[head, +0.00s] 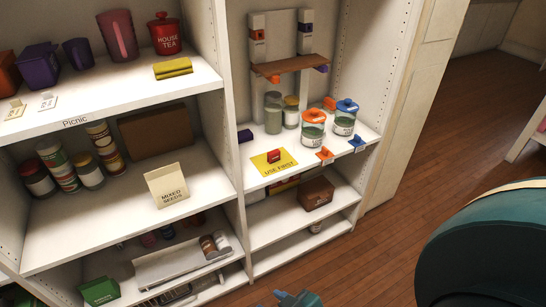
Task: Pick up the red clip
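The red clip (275,155) is a small red block-like piece. It sits on a yellow card marked USE FIRST (261,167), on the middle shelf of the right bay, near the shelf's front edge. No gripper touches it. A small teal part (298,299), seemingly mine, pokes up at the bottom edge, well below the clip. No fingers of either gripper can be made out.
Behind and right of the clip stand jars, including an orange-lidded jar (313,130) and a blue-lidded jar (344,118). Orange (324,154) and blue (356,142) clips lie near the front edge. A brown ledge (290,65) hangs above. Wooden floor (395,215) is open at right.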

